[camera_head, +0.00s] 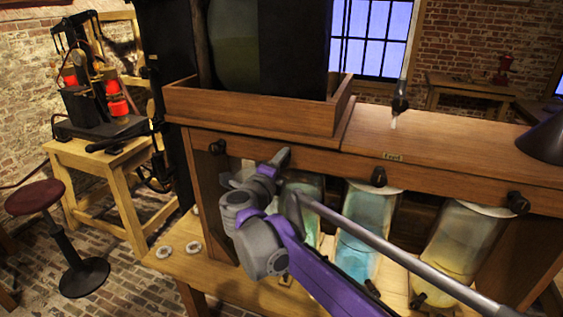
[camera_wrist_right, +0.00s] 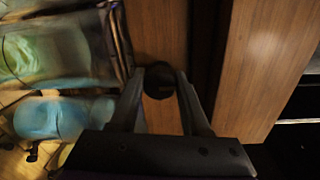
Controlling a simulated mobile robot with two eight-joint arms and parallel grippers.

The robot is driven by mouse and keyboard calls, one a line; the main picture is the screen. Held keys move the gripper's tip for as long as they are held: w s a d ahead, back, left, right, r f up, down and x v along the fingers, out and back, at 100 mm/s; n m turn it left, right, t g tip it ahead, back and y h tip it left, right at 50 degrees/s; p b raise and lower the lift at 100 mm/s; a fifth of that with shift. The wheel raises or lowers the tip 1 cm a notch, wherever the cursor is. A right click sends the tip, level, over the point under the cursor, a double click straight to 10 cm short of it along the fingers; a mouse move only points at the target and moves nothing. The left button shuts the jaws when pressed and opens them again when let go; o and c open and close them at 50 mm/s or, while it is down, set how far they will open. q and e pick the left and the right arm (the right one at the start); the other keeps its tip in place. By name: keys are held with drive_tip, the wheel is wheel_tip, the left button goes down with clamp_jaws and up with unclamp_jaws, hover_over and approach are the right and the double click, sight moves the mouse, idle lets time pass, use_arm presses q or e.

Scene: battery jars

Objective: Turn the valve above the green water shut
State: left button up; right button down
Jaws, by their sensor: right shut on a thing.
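The jar of green water (camera_head: 304,190) stands in the wooden cabinet, partly behind my right arm; it also shows in the right wrist view (camera_wrist_right: 55,55). My right gripper (camera_head: 279,160) is at the cabinet's front rail above this jar. In the right wrist view a dark round valve knob (camera_wrist_right: 158,83) sits between the two fingers, and the gripper is shut on it. The knob is hidden by the gripper in the head view, and its turn angle cannot be told. My left gripper is not in view.
Similar black valves sit along the rail at left (camera_head: 217,147), above the blue jar (camera_head: 358,240) and above the yellowish jar (camera_head: 462,240). A wooden tray (camera_head: 250,109) tops the cabinet. A red stool (camera_head: 35,198) and small table (camera_head: 95,155) stand at left.

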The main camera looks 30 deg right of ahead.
drive_tip(key=shift+f, duration=0.15)
drive_tip(key=shift+c, duration=2)
unclamp_jaws()
